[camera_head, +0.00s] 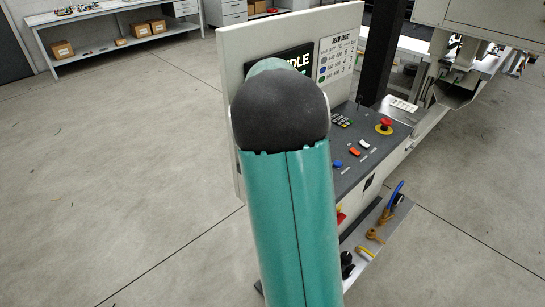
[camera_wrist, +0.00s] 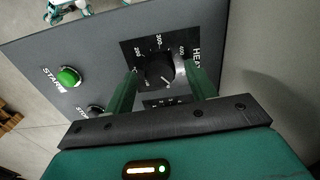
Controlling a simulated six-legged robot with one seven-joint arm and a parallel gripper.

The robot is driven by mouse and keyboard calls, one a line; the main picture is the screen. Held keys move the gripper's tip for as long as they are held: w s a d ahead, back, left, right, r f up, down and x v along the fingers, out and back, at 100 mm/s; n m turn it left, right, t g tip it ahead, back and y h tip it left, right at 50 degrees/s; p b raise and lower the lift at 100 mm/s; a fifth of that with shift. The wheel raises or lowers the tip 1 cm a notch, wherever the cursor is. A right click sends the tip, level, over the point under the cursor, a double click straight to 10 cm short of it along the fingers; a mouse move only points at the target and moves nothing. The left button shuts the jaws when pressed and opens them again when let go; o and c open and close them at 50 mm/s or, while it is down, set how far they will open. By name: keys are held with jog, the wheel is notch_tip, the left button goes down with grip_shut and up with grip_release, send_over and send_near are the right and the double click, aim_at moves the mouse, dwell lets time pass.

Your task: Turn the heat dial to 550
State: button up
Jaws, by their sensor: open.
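A white line on the dial's face points to the lower right; I cannot read the exact setting. My gripper (camera_wrist: 161,71) is open, with one green finger on the left of the dial and one on the right. I cannot tell whether either finger touches it. In the head view the dial and my gripper are hidden behind my teal arm.
A green start button (camera_wrist: 68,77) and a dark stop button (camera_wrist: 95,111) sit left of the dial. In the head view, the grey console (camera_head: 372,148) carries a red emergency button (camera_head: 385,125) and switches. A display partly reads idle. Open floor lies left.

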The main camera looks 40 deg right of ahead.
notch_tip(320, 180, up, 14)
jog(key=shift+f, duration=0.15)
dwell(0.7)
jog(key=s+a+r+n+t, duration=0.1)
jog(key=s+a+n+t, duration=0.2)
jog(key=a, duration=0.6)
jog(key=s+a+r+n, duration=0.25)
jog(key=a+n, duration=0.25)
jog(key=a, duration=0.5)
jog(key=s+a+f+n+t, duration=0.1)
jog(key=s+a+f+n, duration=0.1)
jog(key=s+a+n, duration=0.2)
jog(key=s+a+f+n+t, duration=0.1)
jog(key=s+a+f+n, duration=0.2)
jog(key=s+a+n, duration=0.2)
jog(key=s+a, duration=0.2)
jog(key=a, duration=0.1)
jog(key=shift+s+f+t, duration=0.25)
jog(key=shift+f+t, duration=0.05)
jog(key=shift+a, duration=0.1)
jog(key=c, duration=0.4)
jog(key=shift+c, duration=0.2)
